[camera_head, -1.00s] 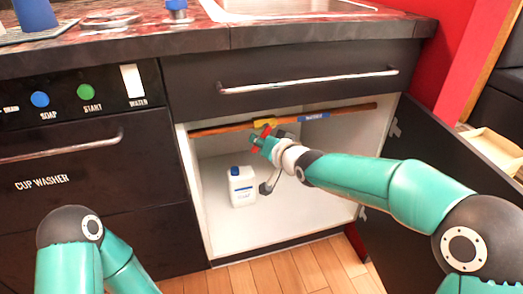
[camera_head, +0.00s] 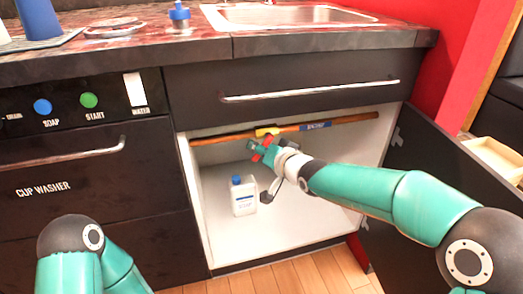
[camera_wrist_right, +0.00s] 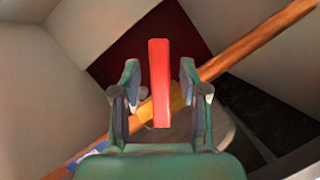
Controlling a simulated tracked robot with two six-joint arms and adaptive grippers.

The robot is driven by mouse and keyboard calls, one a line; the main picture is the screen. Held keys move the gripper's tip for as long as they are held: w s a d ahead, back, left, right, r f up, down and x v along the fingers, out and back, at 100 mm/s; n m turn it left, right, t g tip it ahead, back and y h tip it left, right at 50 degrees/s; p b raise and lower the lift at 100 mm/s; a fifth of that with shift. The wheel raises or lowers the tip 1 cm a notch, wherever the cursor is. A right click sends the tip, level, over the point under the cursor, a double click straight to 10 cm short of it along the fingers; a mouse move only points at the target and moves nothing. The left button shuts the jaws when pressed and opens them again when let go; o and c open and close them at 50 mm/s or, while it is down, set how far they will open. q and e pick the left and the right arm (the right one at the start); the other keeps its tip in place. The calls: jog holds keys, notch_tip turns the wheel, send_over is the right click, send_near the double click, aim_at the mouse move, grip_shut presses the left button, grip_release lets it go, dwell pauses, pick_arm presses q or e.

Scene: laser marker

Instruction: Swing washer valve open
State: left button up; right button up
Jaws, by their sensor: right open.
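The washer valve is on a brown pipe (camera_head: 220,139) that runs across the top of the open cabinet. It has a yellow body (camera_head: 266,131) and a red handle (camera_head: 268,141). In the right wrist view the red handle (camera_wrist_right: 159,85) stands upright between the fingers of my right gripper (camera_wrist_right: 160,78), with a gap on both sides. The pipe (camera_wrist_right: 255,45) runs diagonally behind it. In the head view my right gripper (camera_head: 258,150) is just below and in front of the valve, open. My left arm shows at lower left; its gripper is out of view.
A white bottle with a blue cap (camera_head: 243,197) stands on the cabinet floor below the gripper. A blue label (camera_head: 315,126) is on the pipe. The cabinet door (camera_head: 440,180) is swung open at right. A drawer handle (camera_head: 310,92) sticks out above the opening.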

jog(key=v, duration=1.2)
